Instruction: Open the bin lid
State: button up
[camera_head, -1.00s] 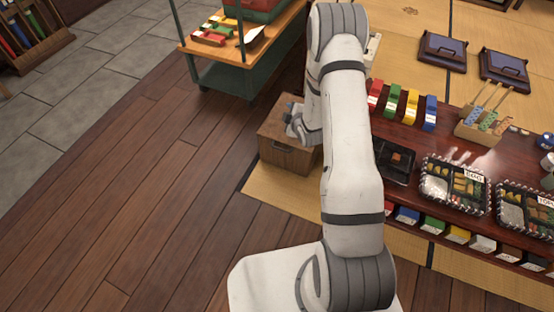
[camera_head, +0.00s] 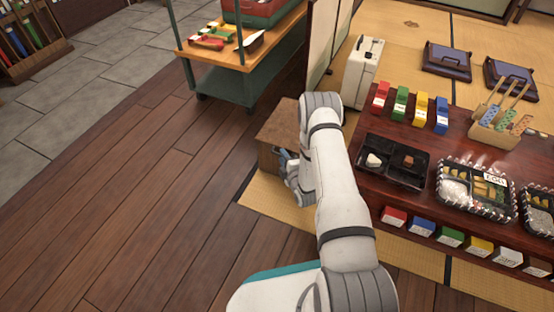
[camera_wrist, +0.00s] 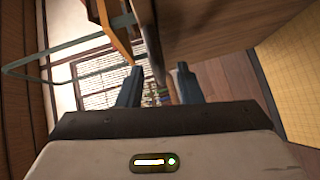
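The bin is a brown wooden box (camera_head: 277,122) on the tatami edge, left of the low table in the head view. Its top looks closed, and my arm covers its right part. My gripper (camera_head: 284,158) is low at the bin's front face and hides part of it. In the wrist view my gripper (camera_wrist: 158,86) has its two blue-grey fingers apart. A brown wooden face (camera_wrist: 215,28), likely the bin's, fills the upper middle close to the fingers. I cannot tell whether a finger touches it.
The low table (camera_head: 385,195) to the right carries a black tray (camera_head: 393,160), bento boxes and coloured cartons. A white case (camera_head: 362,72) and a folding screen (camera_head: 322,40) stand behind the bin. A cart (camera_head: 245,62) stands at the back. The wooden floor on the left is clear.

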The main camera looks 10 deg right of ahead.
jog(key=shift+x, duration=1)
jog(key=shift+c, duration=0.2)
grip_shut()
